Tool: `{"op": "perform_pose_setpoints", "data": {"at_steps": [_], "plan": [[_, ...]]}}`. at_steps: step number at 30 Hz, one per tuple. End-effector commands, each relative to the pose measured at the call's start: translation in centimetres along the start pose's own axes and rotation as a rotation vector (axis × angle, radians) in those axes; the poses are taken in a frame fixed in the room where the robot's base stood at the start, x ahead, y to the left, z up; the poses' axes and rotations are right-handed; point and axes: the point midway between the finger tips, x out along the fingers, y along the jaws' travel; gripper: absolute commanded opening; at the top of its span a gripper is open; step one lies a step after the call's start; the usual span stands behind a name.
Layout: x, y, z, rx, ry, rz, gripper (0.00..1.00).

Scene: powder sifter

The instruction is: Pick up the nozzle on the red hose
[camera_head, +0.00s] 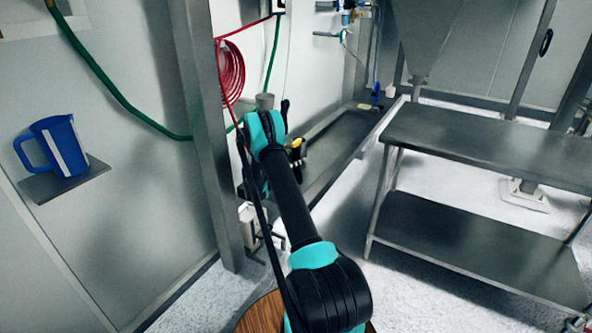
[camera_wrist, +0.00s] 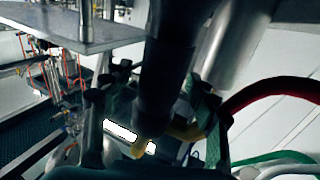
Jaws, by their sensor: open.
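The red hose (camera_head: 231,72) hangs coiled on the wall in the head view, and a thick red stretch of it (camera_wrist: 272,92) curves in at the right of the wrist view. A dark, blurred, rod-like body with a yellow part (camera_wrist: 186,131), which looks like the nozzle, fills the middle of the wrist view. My gripper (camera_wrist: 155,108) is open, its dark fingers to either side of that body; I cannot tell whether they touch it. In the head view my wrist mostly hides the gripper; a black and yellow piece (camera_head: 296,146) shows just right of it.
A green hose (camera_head: 110,85) runs along the wall. A steel post (camera_head: 197,120) stands left of my arm. A blue jug (camera_head: 60,145) sits on a small wall shelf. A two-tier steel table (camera_head: 480,140) stands right, with open floor between.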

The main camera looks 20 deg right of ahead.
Motion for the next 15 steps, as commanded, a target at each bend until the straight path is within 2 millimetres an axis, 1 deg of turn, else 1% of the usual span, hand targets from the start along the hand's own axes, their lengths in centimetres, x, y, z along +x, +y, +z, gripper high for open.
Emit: {"op": "perform_pose_setpoints", "data": {"at_steps": [5, 6, 15], "plan": [[0.01, -0.04, 0.01, 0.000, 0.000, -0.001, 0.59], [0.01, -0.04, 0.01, 0.000, 0.000, -0.001, 0.57], [-0.01, -0.03, 0.01, 0.000, 0.000, -0.001, 0.19]]}}
